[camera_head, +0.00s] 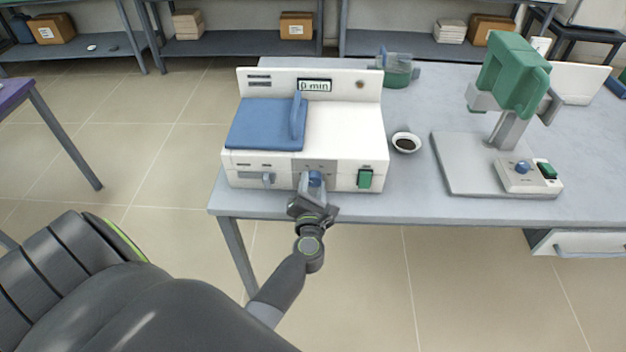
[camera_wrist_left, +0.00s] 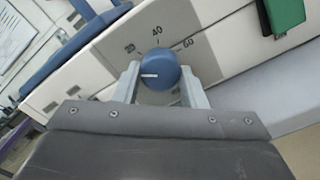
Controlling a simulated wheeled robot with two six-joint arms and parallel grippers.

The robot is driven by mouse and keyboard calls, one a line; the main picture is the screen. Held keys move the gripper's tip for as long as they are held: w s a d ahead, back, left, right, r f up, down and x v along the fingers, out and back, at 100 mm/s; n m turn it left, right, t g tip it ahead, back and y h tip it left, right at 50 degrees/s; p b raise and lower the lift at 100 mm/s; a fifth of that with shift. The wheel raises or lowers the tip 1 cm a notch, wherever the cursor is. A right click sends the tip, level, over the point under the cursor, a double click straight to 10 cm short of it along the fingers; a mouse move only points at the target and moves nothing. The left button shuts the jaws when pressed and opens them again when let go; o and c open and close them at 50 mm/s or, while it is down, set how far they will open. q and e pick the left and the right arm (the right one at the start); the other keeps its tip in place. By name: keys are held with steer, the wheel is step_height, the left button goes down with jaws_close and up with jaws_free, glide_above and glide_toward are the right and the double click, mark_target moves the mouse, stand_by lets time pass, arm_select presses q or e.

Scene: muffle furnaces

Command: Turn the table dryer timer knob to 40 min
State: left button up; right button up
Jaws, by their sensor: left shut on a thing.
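The table dryer (camera_head: 345,128) is a white box with a blue lid (camera_head: 262,126) on the grey table. Its display (camera_head: 314,86) reads 0 min. The blue timer knob (camera_head: 315,179) is on its front panel; it also shows in the left wrist view (camera_wrist_left: 160,70), with marks 20, 40 and 60 around it. The knob's white pointer line points left in that view, below the 20 mark. My left gripper (camera_head: 312,190) is shut on the knob, with one finger on each side (camera_wrist_left: 162,88). My right gripper is not in view.
A green switch (camera_head: 365,179) and a grey lever (camera_head: 268,180) flank the knob on the dryer's front. A small dish (camera_head: 406,143), a green-and-grey device (camera_head: 512,90) and a green container (camera_head: 397,70) stand on the table (camera_head: 420,208). Shelves are at the back.

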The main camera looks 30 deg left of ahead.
arm_select(q)
steer(key=m+p, duration=0.2)
steer(key=m, duration=0.1)
steer(key=m+p, duration=0.1)
steer(key=shift+r+m, duration=0.3)
steer(key=m+p, duration=0.3)
steer(key=shift+m, duration=0.4)
steer(key=m+p, duration=0.2)
steer(key=m, duration=0.2)
steer(key=shift+p, duration=0.4)
steer(key=shift+m+p, duration=0.95)
steer(key=shift+m, duration=1.05)
steer(key=shift+f, duration=0.1)
steer(key=o, duration=1)
steer(key=shift+s+d+f, duration=0.1)
